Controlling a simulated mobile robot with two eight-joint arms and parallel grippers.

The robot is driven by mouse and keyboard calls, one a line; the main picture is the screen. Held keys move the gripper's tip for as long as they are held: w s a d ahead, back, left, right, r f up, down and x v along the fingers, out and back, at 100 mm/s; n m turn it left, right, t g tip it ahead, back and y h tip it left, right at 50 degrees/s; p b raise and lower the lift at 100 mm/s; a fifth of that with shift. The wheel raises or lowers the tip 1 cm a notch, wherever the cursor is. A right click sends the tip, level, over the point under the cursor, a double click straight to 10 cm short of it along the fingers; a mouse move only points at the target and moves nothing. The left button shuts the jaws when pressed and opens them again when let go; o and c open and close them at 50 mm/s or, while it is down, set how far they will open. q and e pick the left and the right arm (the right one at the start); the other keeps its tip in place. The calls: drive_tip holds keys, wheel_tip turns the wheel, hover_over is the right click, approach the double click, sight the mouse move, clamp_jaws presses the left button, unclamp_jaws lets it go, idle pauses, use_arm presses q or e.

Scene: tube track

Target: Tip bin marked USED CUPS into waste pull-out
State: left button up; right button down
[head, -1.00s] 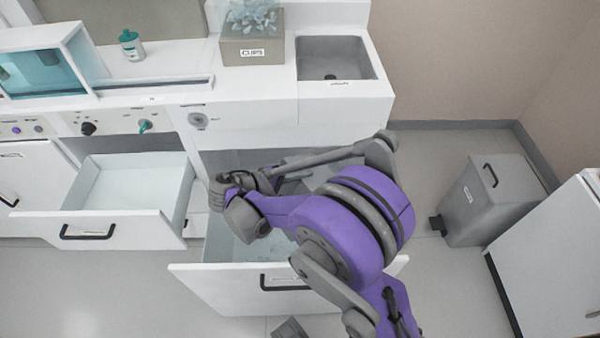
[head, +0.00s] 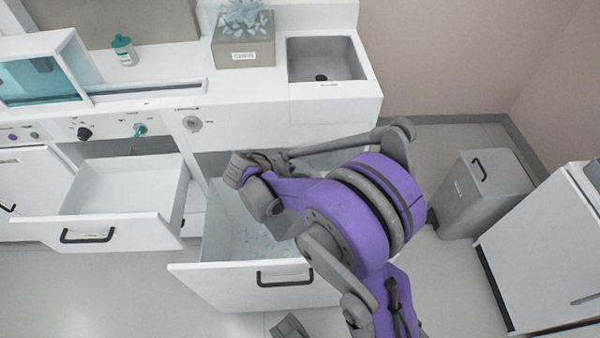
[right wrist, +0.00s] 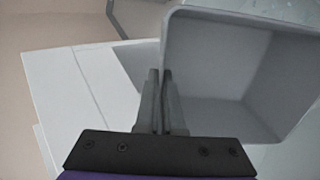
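My right gripper (right wrist: 161,100) is shut on the wall of an open grey bin (right wrist: 225,65) in the right wrist view. The bin's inside looks empty; its label is out of sight. In the head view my right gripper (head: 246,164) is over the back of the open waste pull-out (head: 215,285). Small clear pieces, apparently cups, lie on the pull-out's floor.
A grey box (head: 262,56) of clear cups stands on the counter beside the sink (head: 325,58). A second drawer (head: 150,235) is open on the left. A grey pedal bin (head: 490,190) and a white cabinet (head: 545,255) stand at right, with clear floor before them.

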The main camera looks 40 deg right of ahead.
drive_tip(key=shift+s+d+f+y, duration=0.1)
drive_tip(key=shift+d+f+y, duration=0.35)
drive_tip(key=shift+y, duration=0.25)
drive_tip(key=shift+d+f+y+p, duration=0.35)
drive_tip(key=shift+f+y, duration=0.2)
drive_tip(key=shift+y, duration=0.25)
drive_tip(key=shift+s+d+f+t+y, duration=0.1)
drive_tip(key=shift+d+f+t+y, duration=0.1)
drive_tip(key=shift+f+y, duration=0.35)
drive_tip(key=shift+d+f+t+y, duration=0.1)
drive_tip(key=shift+f+t+y, duration=0.1)
drive_tip(key=shift+f+y, duration=0.3)
drive_tip(key=shift+d+f+y+b, duration=0.1)
drive_tip(key=shift+f+y+b, duration=0.35)
drive_tip(key=shift+f+y, duration=0.65)
drive_tip(key=shift+f+t+y+b, duration=0.45)
drive_tip(key=shift+f+y, duration=0.2)
drive_tip(key=shift+y, duration=0.4)
